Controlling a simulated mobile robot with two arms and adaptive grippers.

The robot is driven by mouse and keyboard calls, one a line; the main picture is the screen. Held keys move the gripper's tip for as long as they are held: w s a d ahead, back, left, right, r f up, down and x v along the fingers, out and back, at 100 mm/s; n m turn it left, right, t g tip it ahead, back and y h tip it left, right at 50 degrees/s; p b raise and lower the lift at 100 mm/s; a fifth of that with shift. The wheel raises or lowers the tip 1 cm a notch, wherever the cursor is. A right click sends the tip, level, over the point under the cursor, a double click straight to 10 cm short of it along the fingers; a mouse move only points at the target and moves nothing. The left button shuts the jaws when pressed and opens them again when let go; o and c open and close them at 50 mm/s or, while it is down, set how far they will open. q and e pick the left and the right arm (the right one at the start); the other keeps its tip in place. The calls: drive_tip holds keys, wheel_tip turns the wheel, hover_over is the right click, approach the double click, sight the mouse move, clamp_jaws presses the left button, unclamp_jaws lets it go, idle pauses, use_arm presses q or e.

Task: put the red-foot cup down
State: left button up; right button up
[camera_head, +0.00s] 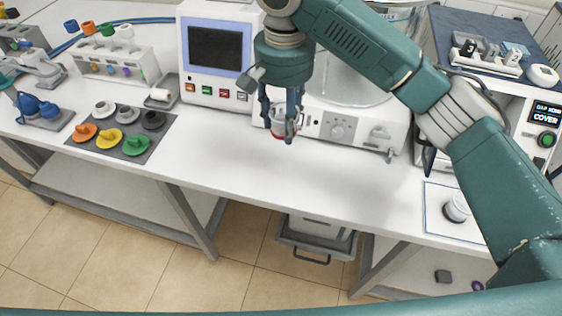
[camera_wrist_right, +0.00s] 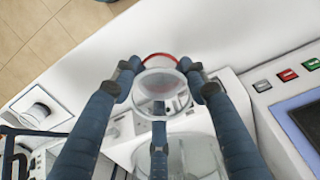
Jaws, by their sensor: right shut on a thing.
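My right gripper (camera_head: 286,134) points down in front of the white machines and is shut on the red-foot cup (camera_head: 277,124), a clear cup with a red rim of its foot showing low down. My left gripper is not in view.
Behind stand a screen unit (camera_head: 215,60) with coloured buttons and a white machine (camera_head: 350,128) with a glass vessel. A dark mat (camera_head: 128,116) with coloured pieces lies left. A white pad (camera_head: 440,222) holding a small round container (camera_head: 456,208) lies right. The bench front between is clear.

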sight(283, 170)
wheel_tip(283, 170, down, 14)
drive_tip(key=shift+f+p, duration=0.1)
drive_tip(key=shift+p, duration=0.8)
drive_tip(key=o, duration=1.2)
drive_tip(key=shift+f, duration=0.1)
